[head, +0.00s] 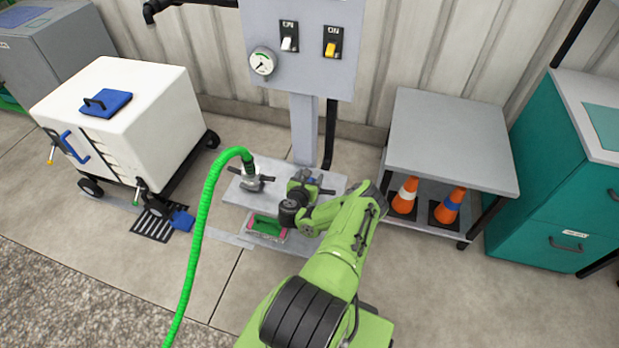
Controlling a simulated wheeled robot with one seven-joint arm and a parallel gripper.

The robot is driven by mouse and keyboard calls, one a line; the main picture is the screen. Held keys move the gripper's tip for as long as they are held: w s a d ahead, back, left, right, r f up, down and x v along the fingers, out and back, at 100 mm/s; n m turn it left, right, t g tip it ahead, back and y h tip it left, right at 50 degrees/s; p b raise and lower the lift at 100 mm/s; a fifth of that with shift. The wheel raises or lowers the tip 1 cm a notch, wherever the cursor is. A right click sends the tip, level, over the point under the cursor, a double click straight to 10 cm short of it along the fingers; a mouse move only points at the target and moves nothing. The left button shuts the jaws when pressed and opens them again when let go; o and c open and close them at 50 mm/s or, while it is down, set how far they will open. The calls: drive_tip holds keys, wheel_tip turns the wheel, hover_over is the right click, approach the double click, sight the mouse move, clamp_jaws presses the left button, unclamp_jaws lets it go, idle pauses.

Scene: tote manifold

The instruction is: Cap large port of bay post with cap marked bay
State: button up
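The bay post (304,130) stands at the back middle, with a grey base plate (330,183) at its foot. A green hose (205,215) ends in a dark coupling (253,181) on the left of this plate. A second fitting with dark side levers is on the right of the plate, partly behind my arm. My gripper (303,190) is low over the front of that right fitting. Its fingers cannot be made out, so I cannot tell whether it holds anything. The cap marked bay and the large port cannot be told apart from here.
A white wheeled cart (130,105) stands left. A grey table (450,140) with two orange cones (404,196) below stands right, beside a teal cabinet (545,200). The hose crosses the floor left of my arm.

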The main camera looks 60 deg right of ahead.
drive_tip(key=shift+a, duration=0.1)
drive_tip(key=shift+w+a+r, duration=0.1)
drive_tip(key=shift+a, duration=0.25)
drive_tip(key=p+v, duration=0.8)
drive_tip(key=v, duration=0.7)
drive_tip(key=shift+d, duration=0.1)
drive_tip(key=shift+c, duration=0.5)
